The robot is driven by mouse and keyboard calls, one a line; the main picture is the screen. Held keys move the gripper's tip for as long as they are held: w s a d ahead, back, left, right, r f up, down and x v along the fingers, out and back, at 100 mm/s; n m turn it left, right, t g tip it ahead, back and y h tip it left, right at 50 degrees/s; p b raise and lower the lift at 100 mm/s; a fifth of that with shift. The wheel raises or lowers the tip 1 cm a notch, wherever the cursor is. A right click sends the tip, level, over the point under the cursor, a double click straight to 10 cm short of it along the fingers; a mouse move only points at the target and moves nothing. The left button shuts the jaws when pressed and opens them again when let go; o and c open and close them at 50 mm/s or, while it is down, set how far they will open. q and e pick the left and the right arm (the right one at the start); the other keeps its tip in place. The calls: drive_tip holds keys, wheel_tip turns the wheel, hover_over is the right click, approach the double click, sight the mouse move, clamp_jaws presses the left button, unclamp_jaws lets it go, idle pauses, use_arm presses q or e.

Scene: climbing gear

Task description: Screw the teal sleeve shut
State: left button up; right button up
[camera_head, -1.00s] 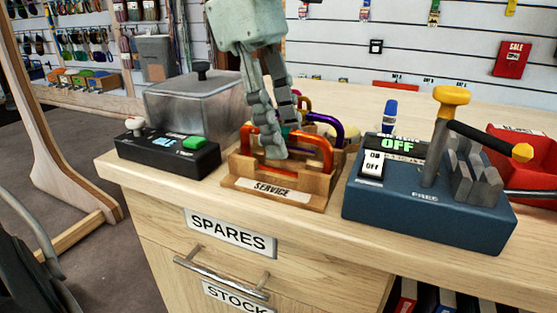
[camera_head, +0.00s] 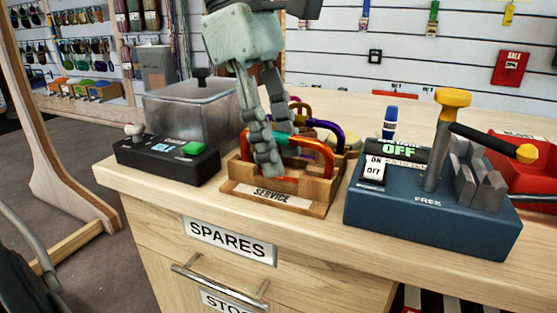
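An orange carabiner (camera_head: 318,146) stands in a wooden rack (camera_head: 322,204) labelled SERVICE. A short teal sleeve (camera_head: 292,140) shows on its top bar, partly hidden by my gripper. My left gripper (camera_head: 277,148) comes down from above. Its near finger crosses in front of the orange carabiner's top bar, and its other finger reaches down behind, beside the teal sleeve. A gap shows between the fingers higher up, but I cannot tell whether the tips touch the sleeve. My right gripper is not in view.
A purple carabiner (camera_head: 331,127) and others stand behind in the rack. To the left are a black box (camera_head: 160,160) with a green button and a clear bin (camera_head: 190,108). To the right is a blue device (camera_head: 430,214) reading OFF, with a yellow-topped lever, and a red tray (camera_head: 519,170).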

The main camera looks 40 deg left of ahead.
use_arm(q)
drive_tip(key=shift+s+d, duration=0.2)
drive_tip(key=shift+s, duration=0.5)
drive_tip(key=shift+r, duration=0.1)
drive_tip(key=shift+r+p, duration=1.1)
drive_tip(key=shift+r, duration=0.2)
drive_tip(key=shift+w+a+p, duration=0.2)
drive_tip(key=shift+w+p, duration=0.2)
drive_tip(key=shift+w, duration=0.4)
drive_tip(key=shift+w+a, duration=0.1)
drive_tip(key=shift+w, duration=0.3)
